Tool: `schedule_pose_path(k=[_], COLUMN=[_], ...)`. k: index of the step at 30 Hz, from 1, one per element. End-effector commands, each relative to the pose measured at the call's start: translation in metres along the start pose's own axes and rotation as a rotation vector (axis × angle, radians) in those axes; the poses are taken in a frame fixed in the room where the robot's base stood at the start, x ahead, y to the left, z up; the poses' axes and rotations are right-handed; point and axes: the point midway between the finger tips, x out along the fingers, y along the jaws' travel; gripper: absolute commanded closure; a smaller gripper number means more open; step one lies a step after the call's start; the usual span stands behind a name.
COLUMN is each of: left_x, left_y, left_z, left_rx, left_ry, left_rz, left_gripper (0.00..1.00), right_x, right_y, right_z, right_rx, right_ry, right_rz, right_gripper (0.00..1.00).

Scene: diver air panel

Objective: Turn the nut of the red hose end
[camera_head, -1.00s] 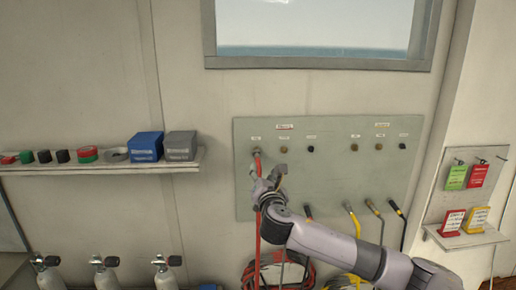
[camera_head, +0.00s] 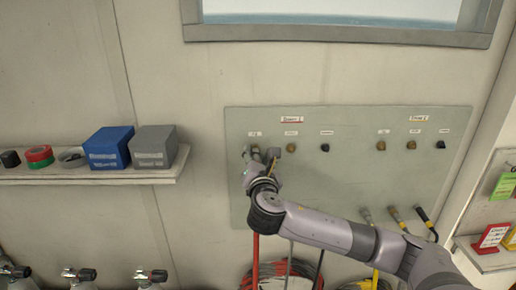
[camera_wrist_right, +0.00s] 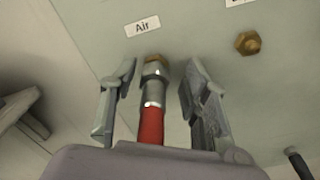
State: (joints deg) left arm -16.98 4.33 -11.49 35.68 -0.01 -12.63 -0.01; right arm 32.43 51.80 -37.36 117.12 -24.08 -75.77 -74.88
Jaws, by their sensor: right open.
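The red hose (camera_wrist_right: 151,125) runs up to the panel (camera_head: 380,185) below the label "Air" (camera_wrist_right: 142,26) in the right wrist view. My right gripper (camera_wrist_right: 155,85) is open, with one finger on each side of the hose end and gaps visible on both sides. In the head view my right gripper (camera_head: 260,158) covers most of the hose end, and the red hose (camera_head: 256,255) hangs below it. My left gripper is not in view.
Another brass fitting (camera_wrist_right: 248,43) sits right of the hose end. More fittings and hanging hoses (camera_head: 395,214) are further right on the panel. A shelf (camera_head: 95,178) with a blue box (camera_head: 110,148) and a grey box (camera_head: 154,147) is at left. Cylinder valves (camera_head: 78,274) stand below.

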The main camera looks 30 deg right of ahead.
Motion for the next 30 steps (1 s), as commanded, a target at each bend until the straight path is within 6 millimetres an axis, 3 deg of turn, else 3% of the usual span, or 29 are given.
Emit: schedule_pose_path(k=[11, 30], left_x=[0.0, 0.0], left_y=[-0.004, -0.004], left_z=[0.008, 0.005], left_rx=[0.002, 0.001], left_ry=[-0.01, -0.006], left_rz=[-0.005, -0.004], left_gripper=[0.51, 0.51], right_x=[-0.002, -0.002], right_y=[0.001, 0.001], right_z=[-0.001, 0.0], right_rx=[0.0, 0.0], right_ry=[0.0, 0.0], right_rz=[0.0, 0.0], right_gripper=[0.57, 1.0])
